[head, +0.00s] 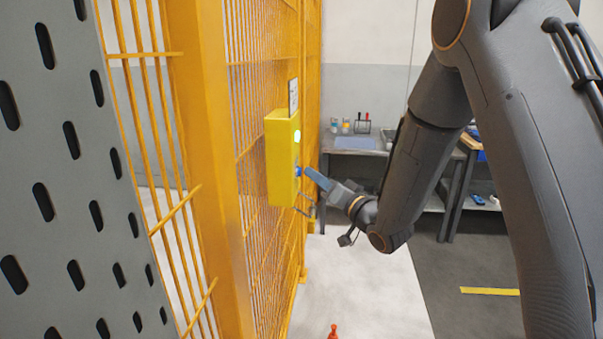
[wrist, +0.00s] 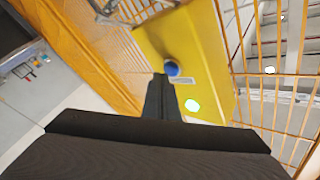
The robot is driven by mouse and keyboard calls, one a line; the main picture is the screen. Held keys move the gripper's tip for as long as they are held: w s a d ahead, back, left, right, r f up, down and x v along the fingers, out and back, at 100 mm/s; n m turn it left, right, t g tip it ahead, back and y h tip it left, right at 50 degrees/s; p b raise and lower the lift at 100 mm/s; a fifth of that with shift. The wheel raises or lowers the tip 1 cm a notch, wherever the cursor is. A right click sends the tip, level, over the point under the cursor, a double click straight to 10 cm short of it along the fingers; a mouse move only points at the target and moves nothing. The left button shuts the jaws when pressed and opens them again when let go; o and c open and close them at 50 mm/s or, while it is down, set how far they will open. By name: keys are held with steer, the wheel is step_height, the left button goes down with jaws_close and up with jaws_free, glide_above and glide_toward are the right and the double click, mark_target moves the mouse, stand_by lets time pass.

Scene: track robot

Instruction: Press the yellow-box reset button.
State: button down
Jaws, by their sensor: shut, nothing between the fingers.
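The yellow box (head: 281,160) is mounted on the yellow wire fence in the head view. A lit green lamp (head: 297,136) and a blue button (head: 299,171) are on its face. My gripper (head: 306,170) is shut and empty, with its tips at the blue button. In the wrist view the yellow box (wrist: 205,50) fills the upper middle, with the blue button (wrist: 172,68) just beyond the tips of my gripper (wrist: 161,78) and the green lamp (wrist: 193,105) lit to the right. I cannot tell whether the tips touch the button or how far it is pressed.
A yellow post (head: 205,150) and fence run along the left, with a grey slotted panel (head: 75,180) nearer. A workbench (head: 350,148) with several small items stands behind. An orange cone-like object (head: 333,331) is on the floor. The floor right of the fence is mostly clear.

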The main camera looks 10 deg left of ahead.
steer(key=shift+d, duration=0.4)
steer(key=shift+d, duration=0.1)
steer(key=shift+s+d, duration=0.1)
steer(key=shift+d, duration=2.35)
steer(key=s+d+f+m+g+h, duration=0.1)
steer(key=s+d+f+g+h, duration=0.2)
steer(key=s+d+f+h, duration=0.25)
steer(key=s+d+f+g+h, duration=0.25)
steer(key=d+f+h, duration=0.25)
steer(key=d+h, duration=0.3)
steer(key=s+d+f+g, duration=0.1)
steer(key=s+g, duration=0.3)
steer(key=s, duration=0.7)
steer(key=s+d+f+g, duration=0.1)
steer(key=s+d+g, duration=0.2)
steer(key=s, duration=0.9)
steer(key=shift+s+d+f+g, duration=0.15)
steer(key=shift+s+d+g, duration=0.1)
steer(key=shift+g, duration=0.2)
